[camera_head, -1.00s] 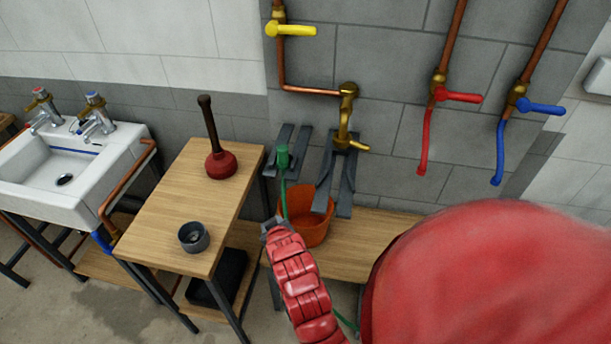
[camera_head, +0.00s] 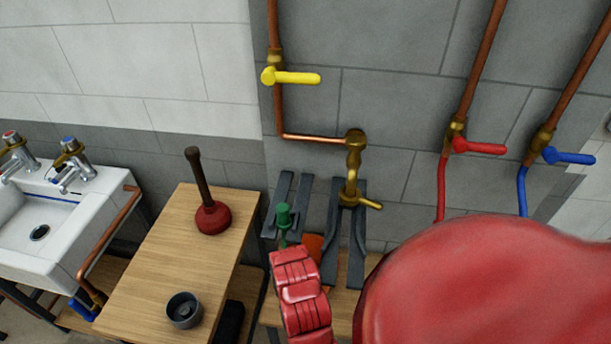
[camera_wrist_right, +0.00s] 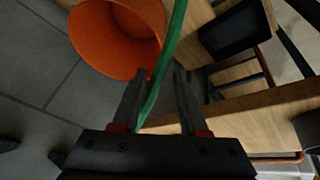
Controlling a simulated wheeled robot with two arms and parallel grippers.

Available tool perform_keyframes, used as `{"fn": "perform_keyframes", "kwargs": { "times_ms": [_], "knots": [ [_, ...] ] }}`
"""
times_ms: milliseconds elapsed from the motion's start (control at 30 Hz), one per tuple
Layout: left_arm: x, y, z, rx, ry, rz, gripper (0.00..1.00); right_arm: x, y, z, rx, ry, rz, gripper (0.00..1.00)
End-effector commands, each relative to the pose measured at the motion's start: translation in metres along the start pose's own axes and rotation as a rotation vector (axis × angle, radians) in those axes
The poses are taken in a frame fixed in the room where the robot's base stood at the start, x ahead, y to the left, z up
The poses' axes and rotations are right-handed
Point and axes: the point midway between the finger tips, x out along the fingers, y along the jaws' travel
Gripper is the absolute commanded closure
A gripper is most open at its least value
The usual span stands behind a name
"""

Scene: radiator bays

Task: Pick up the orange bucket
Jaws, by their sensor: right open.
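The orange bucket (camera_wrist_right: 122,38) fills the upper left of the right wrist view, its open mouth showing. In the head view only a small orange patch of it (camera_head: 313,244) shows between the dark grey brackets. My right gripper (camera_wrist_right: 160,74) is open, with its left fingertip at the bucket's rim. I cannot tell whether it touches. A green hose (camera_wrist_right: 167,52) runs past the bucket and between the open fingers. In the head view my red arm hides the gripper and most of the bucket. My left gripper is not in view.
A wooden table (camera_head: 165,250) holds a plunger (camera_head: 212,217) and a dark cup (camera_head: 184,310). Dark grey brackets (camera_head: 330,262) stand out below a brass tap (camera_head: 353,165). A white sink (camera_head: 75,235) is at left. A dark bin (camera_wrist_right: 234,33) shows in the wrist view.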

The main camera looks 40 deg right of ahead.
Motion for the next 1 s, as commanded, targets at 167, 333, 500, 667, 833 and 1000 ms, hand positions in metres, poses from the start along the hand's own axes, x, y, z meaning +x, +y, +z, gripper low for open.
{"fn": "perform_keyframes", "kwargs": {
  "times_ms": [167, 333, 500, 667, 833, 1000],
  "knots": [
    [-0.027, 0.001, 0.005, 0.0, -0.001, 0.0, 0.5, 0.018, -0.001, 0.0, 0.004, 0.008, -0.001, 0.57],
    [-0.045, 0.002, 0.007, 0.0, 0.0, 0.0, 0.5, 0.029, -0.003, 0.002, 0.0, 0.001, -0.004, 0.57],
    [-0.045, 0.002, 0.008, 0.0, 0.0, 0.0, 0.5, 0.039, 0.0, 0.0, -0.003, 0.002, 0.004, 0.57],
    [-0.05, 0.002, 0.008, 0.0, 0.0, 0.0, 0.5, 0.059, 0.001, 0.001, 0.0, -0.004, 0.002, 0.57],
    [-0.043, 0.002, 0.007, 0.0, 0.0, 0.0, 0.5, 0.089, 0.0, 0.001, 0.001, -0.008, -0.002, 0.57],
    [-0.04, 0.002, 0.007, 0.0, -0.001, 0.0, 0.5, 0.112, 0.0, 0.0, 0.0, -0.005, -0.001, 0.57]
  ]
}}
